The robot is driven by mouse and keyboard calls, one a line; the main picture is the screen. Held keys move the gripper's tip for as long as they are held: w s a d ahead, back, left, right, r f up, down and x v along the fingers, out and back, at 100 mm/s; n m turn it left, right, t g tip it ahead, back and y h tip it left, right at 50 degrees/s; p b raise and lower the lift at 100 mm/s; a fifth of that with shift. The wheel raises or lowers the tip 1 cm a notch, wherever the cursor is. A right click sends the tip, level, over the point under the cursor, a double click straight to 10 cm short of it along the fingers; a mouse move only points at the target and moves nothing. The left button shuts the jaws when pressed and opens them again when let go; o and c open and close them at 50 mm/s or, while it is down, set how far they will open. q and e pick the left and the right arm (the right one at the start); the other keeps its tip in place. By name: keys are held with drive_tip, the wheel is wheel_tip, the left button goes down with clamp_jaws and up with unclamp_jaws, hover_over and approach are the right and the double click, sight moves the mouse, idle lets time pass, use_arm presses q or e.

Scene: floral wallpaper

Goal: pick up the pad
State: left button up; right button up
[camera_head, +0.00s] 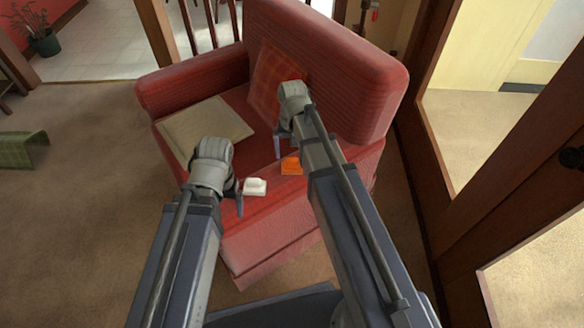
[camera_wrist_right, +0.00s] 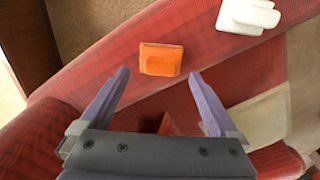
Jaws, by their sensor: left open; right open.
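My right gripper (camera_head: 285,142) is open and empty just behind the orange thing. In the right wrist view the orange thing (camera_wrist_right: 161,59) shows ahead, between the lines of the open fingers (camera_wrist_right: 158,74). My left gripper (camera_head: 236,196) is open beside the white thing.
The armchair's backrest (camera_head: 335,65) rises behind my right gripper, with a patterned red cushion (camera_head: 273,82) against it. A dark wooden door frame (camera_head: 430,170) stands close on the right. A green stool-like thing (camera_head: 22,150) is at the left. Carpet is clear between.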

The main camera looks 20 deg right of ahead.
sight(292, 159)
use_arm(q)
wheel_tip(292, 159, down, 4)
drive_tip(key=b, duration=0.3)
drive_tip(key=shift+f+b, duration=0.2)
drive_tip(key=shift+b, duration=0.15)
use_arm(e)
wheel_tip(292, 159, down, 4)
drive_tip(key=shift+f, duration=0.2)
use_arm(q)
drive_tip(key=shift+r, duration=0.1)
use_arm(e)
drive_tip(key=shift+r, duration=0.1)
use_arm(q)
drive_tip(key=shift+r, duration=0.1)
use_arm(e)
clamp_jaws()
use_arm(q)
wheel_tip(292, 159, up, 10)
drive_tip(key=p, duration=1)
use_arm(e)
wheel_tip(292, 159, up, 10)
